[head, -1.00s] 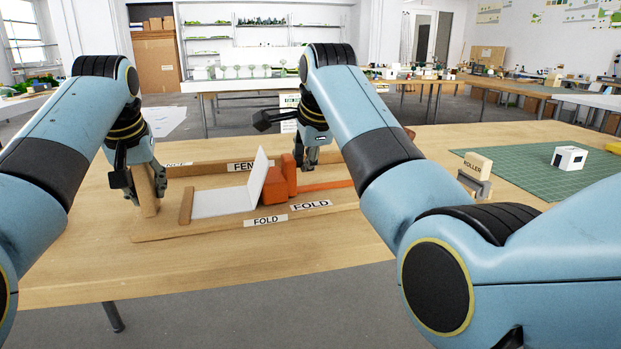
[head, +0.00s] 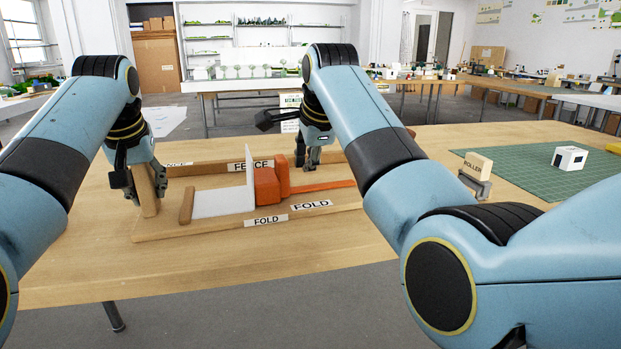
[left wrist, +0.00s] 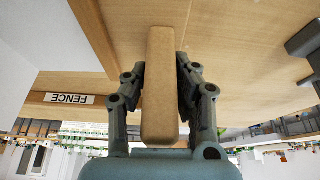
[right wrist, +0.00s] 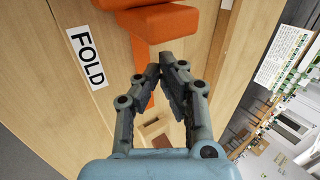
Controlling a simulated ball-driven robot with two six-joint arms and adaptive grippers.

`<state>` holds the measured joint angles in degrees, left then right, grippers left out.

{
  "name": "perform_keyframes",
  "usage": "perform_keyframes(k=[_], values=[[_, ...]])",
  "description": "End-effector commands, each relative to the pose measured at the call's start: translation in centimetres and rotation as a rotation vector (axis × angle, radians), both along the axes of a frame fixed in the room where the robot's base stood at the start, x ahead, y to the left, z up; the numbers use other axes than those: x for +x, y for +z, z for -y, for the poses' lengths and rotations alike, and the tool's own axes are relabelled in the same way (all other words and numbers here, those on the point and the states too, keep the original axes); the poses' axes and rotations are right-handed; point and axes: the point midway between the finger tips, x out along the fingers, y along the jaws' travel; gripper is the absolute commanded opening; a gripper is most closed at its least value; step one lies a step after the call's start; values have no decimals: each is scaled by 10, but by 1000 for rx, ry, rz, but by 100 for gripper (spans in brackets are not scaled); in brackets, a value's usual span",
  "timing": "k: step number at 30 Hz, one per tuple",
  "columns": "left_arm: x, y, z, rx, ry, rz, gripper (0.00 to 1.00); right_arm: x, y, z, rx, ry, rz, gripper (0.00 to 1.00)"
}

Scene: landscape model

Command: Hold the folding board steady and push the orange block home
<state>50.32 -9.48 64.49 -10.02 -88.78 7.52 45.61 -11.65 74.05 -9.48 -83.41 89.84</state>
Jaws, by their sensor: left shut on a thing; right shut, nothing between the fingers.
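The folding board (head: 160,230) is a wooden board on the table with FENCE and FOLD labels. My left gripper (head: 147,190) is shut on an upright wooden post (left wrist: 158,90) at the board's left end. A white sheet (head: 222,203) lies flat on the board, its right part standing upright (head: 250,180). The orange block (head: 267,187) is right against or very close to the upright part, on an orange strip (head: 325,185). My right gripper (head: 308,160) is shut and empty behind the block's right end. In the right wrist view its fingertips (right wrist: 160,72) are beside the orange piece.
The fence (head: 210,168) runs along the board's back edge. A ROLLER block (head: 478,164) in a grey holder stands at right, by a green mat (head: 535,185) with a small white house model (head: 570,157). The front table strip is clear.

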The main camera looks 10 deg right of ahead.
Motion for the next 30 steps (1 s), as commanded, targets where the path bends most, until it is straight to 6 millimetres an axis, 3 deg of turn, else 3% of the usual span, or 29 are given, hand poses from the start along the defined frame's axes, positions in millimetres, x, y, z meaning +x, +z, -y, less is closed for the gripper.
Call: perform_keyframes(k=[1, 14, 30], values=[[-4, -9, 2, -2, -3, -19, 0, 0, -1, 3, -2, -1, 0, 0], [-4, -9, 1, -1, -2, -18, 0, 1, 2, 7, -1, -1, 1, 0], [-4, -9, 1, -1, -2, -18, 0, 1, 59, 7, -1, -1, 2, 0]])
